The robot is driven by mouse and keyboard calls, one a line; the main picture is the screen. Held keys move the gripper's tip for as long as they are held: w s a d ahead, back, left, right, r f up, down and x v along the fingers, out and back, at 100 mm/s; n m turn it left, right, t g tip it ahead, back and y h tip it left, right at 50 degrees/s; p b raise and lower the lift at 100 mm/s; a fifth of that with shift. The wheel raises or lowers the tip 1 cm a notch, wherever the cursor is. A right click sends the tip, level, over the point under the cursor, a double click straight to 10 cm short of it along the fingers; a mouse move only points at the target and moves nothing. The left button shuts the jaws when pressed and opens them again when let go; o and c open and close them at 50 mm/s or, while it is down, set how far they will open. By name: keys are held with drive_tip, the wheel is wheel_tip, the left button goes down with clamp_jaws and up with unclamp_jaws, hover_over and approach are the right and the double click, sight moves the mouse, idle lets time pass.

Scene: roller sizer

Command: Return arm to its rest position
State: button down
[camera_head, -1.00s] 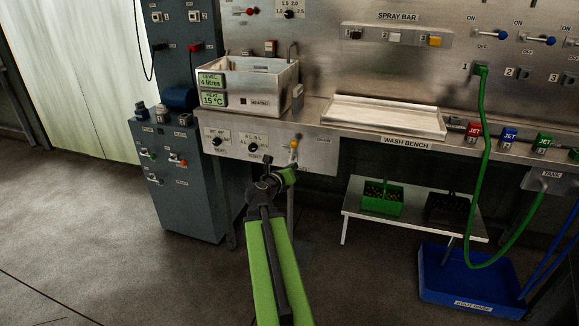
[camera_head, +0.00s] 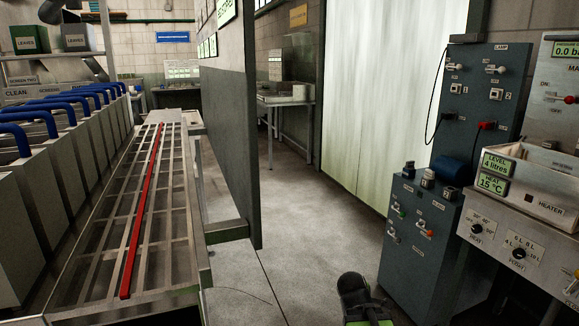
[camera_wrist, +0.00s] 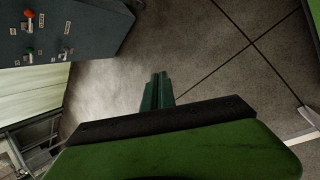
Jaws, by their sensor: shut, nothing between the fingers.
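My gripper (camera_wrist: 157,92) shows in the wrist view as two dark green fingers side by side, closed together with nothing between them. It points out over bare grey floor. In the head view only a dark and green part of my arm (camera_head: 358,298) shows at the bottom edge, right of the middle. My gripper cannot be made out there.
A dark grey cabinet (camera_head: 421,245) with knobs stands right of my arm; it also shows at the upper left in the wrist view (camera_wrist: 70,30). A steel basin (camera_head: 530,180) sits at far right. A slatted roller frame (camera_head: 195,215) stands left. Floor between is clear.

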drive_tip(key=s+a+f+m+g+y, duration=0.45)
drive_tip(key=s+a+m, duration=0.5)
drive_tip(key=m, duration=0.45)
wheel_tip(320, 180, up, 27)
drive_tip(key=p, duration=2.6)
drive_tip(key=shift+w+a+m, duration=0.25)
drive_tip(key=shift+m, duration=0.15)
